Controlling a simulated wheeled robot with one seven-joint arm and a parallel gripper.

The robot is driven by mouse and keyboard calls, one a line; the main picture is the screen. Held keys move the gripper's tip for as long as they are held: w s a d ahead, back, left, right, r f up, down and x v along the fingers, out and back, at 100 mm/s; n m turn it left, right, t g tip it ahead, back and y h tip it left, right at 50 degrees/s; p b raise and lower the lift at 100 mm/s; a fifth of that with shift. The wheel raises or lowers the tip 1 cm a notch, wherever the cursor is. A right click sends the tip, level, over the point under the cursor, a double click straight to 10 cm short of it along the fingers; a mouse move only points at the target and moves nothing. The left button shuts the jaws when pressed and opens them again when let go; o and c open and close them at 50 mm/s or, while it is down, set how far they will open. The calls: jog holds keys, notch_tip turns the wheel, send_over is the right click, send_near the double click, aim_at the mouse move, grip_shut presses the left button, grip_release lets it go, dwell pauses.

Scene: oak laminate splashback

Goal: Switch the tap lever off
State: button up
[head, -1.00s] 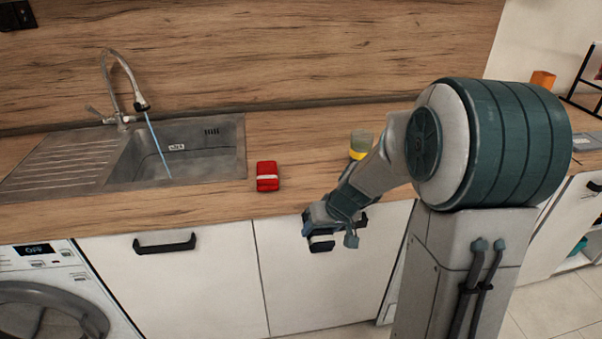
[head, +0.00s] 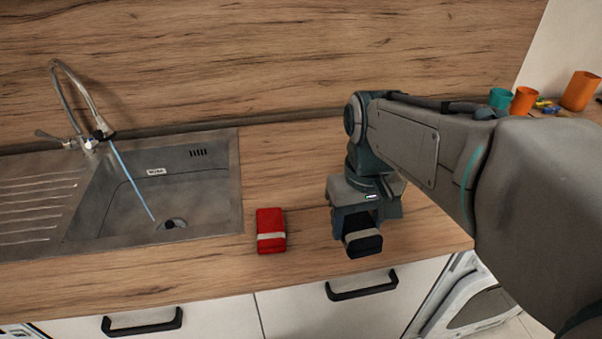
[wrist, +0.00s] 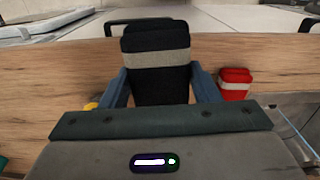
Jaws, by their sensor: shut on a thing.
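The tap (head: 88,135) curves up behind the sink, and a thin blue stream of water runs from its spout into the basin. Its lever (head: 47,135) sticks out to the left of the tap base. My gripper (head: 359,222) is over the worktop, right of the sink and well away from the lever. It is shut on a black block (head: 363,244) with a pale band. The block also shows between the two blue fingers in the wrist view (wrist: 157,82). The tap is not clearly visible in the wrist view.
A red block (head: 271,230) with a pale band stands on the worktop between the sink (head: 238,190) and my gripper. Orange cups (head: 580,90) and a teal cup (head: 501,98) stand at the far right. The worktop behind the red block is clear.

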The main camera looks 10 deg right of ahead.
jog(key=shift+s+d, duration=0.1)
jog(key=shift+s, duration=0.05)
send_over(322, 228)
notch_tip(322, 228, down, 7)
jog(key=shift+s+r+p, duration=0.1)
jog(key=shift+p, duration=0.2)
jog(key=shift+f, duration=1.85)
jog(key=shift+f, duration=0.1)
jog(key=shift+f, duration=0.15)
jog(key=o, duration=1)
